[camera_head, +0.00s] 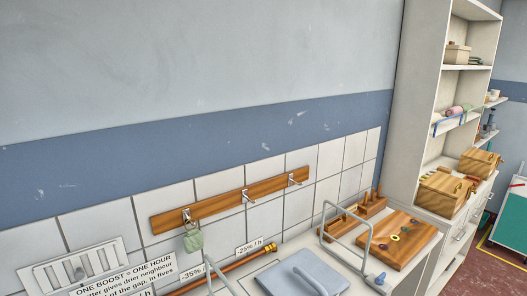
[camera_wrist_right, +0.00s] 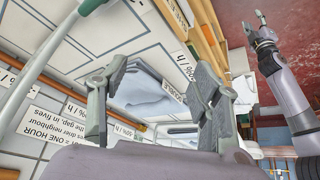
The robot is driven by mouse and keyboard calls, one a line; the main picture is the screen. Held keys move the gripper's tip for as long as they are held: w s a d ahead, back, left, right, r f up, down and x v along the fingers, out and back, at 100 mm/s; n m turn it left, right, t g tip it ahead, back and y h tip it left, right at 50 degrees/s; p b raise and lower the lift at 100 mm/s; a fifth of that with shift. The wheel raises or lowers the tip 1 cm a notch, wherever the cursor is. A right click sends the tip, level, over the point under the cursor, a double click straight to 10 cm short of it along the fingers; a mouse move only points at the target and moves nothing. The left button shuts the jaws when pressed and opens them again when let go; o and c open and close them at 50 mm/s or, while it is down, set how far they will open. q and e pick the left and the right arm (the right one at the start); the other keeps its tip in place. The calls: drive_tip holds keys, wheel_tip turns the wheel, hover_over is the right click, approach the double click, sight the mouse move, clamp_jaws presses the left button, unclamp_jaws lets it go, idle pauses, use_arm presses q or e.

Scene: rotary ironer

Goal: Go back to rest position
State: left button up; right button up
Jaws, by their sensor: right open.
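My right gripper (camera_wrist_right: 158,70) is open in the right wrist view, its two grey fingers wide apart with nothing held between them. Behind the gap is a blue-grey panel on a white surface. My left arm reaches in at the right of the same view, and its small left gripper (camera_wrist_right: 256,27) looks spread and empty above the red floor. Neither gripper shows in the head view.
A wooden hook rail (camera_head: 232,200) with a green tag (camera_head: 193,241) is on the tiled wall. Below are a copper pipe (camera_head: 235,262), a blue-grey lid (camera_head: 303,275), a metal hoop (camera_head: 368,240) and a wooden board (camera_head: 408,245). A white shelf unit (camera_head: 415,100) stands right.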

drive_tip(key=s+d+f+m+t+h, duration=0.1)
drive_tip(key=s+d+f+m+h, duration=0.1)
drive_tip(key=s+d+m, duration=0.45)
drive_tip(key=s+d+f+m+h, duration=0.1)
drive_tip(key=s+d+f+m, duration=0.15)
drive_tip(key=d, duration=0.65)
drive_tip(key=s+d+f+m+t+h, duration=0.1)
drive_tip(key=s+d+m+h, duration=0.1)
drive_tip(key=s+d+m, duration=0.45)
wheel_tip(320, 180, down, 31)
drive_tip(key=w+d+n+g+b, duration=0.1)
drive_tip(key=n+b, duration=0.1)
drive_tip(key=b, duration=0.2)
drive_tip(key=s+d+f+g+b, duration=0.1)
drive_tip(key=s+d+f+b, duration=0.2)
drive_tip(key=s+f, duration=1.3)
wheel_tip(320, 180, down, 2)
drive_tip(key=shift+f, duration=0.2)
